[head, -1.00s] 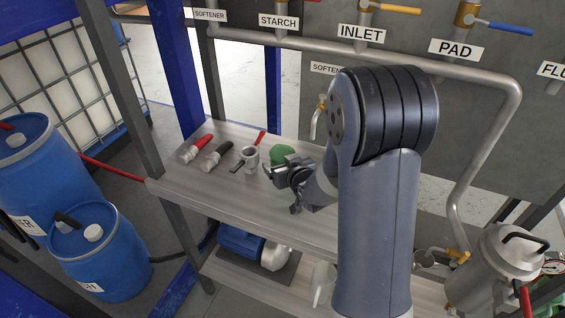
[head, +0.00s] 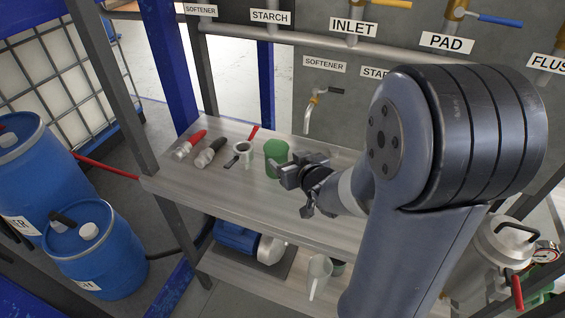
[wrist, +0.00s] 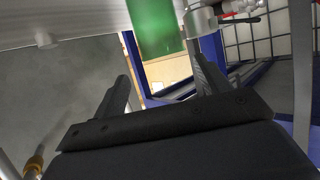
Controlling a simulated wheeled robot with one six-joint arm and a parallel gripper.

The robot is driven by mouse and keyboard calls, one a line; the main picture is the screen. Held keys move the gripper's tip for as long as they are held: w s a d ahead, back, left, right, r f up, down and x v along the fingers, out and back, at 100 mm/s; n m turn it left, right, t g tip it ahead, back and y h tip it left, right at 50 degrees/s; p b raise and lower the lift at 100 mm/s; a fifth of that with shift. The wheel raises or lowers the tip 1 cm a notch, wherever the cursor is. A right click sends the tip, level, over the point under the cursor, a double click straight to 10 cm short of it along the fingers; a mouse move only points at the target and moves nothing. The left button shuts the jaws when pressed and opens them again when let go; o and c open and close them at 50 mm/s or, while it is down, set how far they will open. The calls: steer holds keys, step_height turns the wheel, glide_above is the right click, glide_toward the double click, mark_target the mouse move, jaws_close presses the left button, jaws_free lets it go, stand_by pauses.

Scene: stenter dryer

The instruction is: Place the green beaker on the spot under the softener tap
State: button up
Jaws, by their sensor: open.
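The green beaker (head: 275,152) stands upright on the metal shelf, and its green wall also shows at the top of the wrist view (wrist: 156,26). My gripper (head: 285,177) is open and empty, just in front and to the right of the beaker. In the wrist view my gripper's two fingers (wrist: 160,82) point towards the beaker, which lies ahead and between them, apart from both. The softener tap (head: 311,108) hangs from the panel under the lower SOFTENER label (head: 324,65), behind and to the right of the beaker. The spot under it is partly hidden by my arm.
Blue drums (head: 98,250) stand at left.

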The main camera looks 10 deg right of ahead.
glide_toward(272, 145)
steer(key=x, duration=0.3)
steer(key=shift+p+x, duration=0.7)
steer(key=shift+x, duration=2.05)
steer(key=shift+f, duration=0.15)
steer(key=shift+c, duration=0.2)
steer(key=c, duration=0.8)
